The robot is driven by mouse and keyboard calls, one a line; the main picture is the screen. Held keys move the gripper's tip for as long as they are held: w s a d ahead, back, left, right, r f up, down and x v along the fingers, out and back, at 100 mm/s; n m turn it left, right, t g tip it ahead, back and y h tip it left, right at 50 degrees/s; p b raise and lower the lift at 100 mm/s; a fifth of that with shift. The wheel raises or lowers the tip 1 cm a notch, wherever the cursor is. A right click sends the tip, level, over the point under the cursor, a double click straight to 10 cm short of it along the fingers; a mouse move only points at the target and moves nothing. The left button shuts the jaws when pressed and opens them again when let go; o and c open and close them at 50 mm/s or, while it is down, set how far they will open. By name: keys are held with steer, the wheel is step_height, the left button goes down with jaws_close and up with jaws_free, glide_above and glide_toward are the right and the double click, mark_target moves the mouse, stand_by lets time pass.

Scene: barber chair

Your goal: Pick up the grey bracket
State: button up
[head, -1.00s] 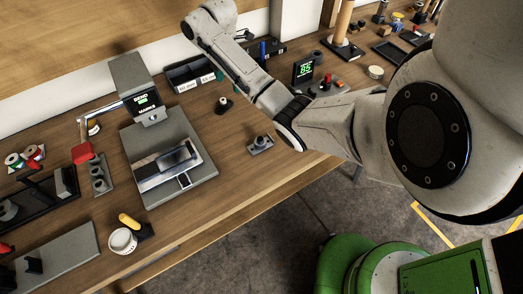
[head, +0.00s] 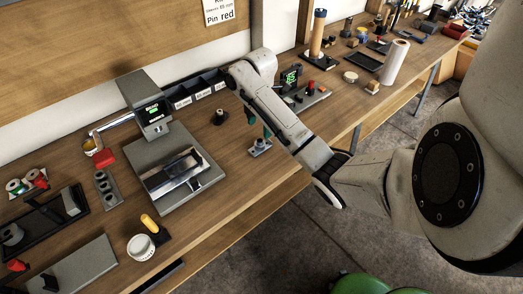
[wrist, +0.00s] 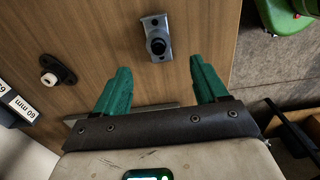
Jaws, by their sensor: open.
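The grey bracket (wrist: 156,38) lies on the wooden bench near its front edge; it is a small grey block with a dark round feature in its middle. It also shows in the head view (head: 260,147), partly behind a finger. My gripper (wrist: 160,68) is open and empty, with green fingers spread wider than the bracket. In the wrist view the bracket lies beyond the fingertips, roughly between their lines. In the head view the gripper (head: 259,124) points down just above the bracket, partly hidden by my arm.
Bare bench surrounds the bracket.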

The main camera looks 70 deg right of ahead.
mark_target(259, 141)
steer(key=shift+a+f+b, duration=0.1)
steer(key=shift+f+b, duration=0.35)
steer(key=shift+f, duration=0.5)
steer(key=shift+f+p, duration=0.4)
steer(key=shift+w+f+p, duration=0.15)
steer(key=shift+f+p, duration=0.25)
steer(key=shift+f, duration=2.9)
steer(key=c, duration=1.2)
steer(key=shift+r, duration=0.1)
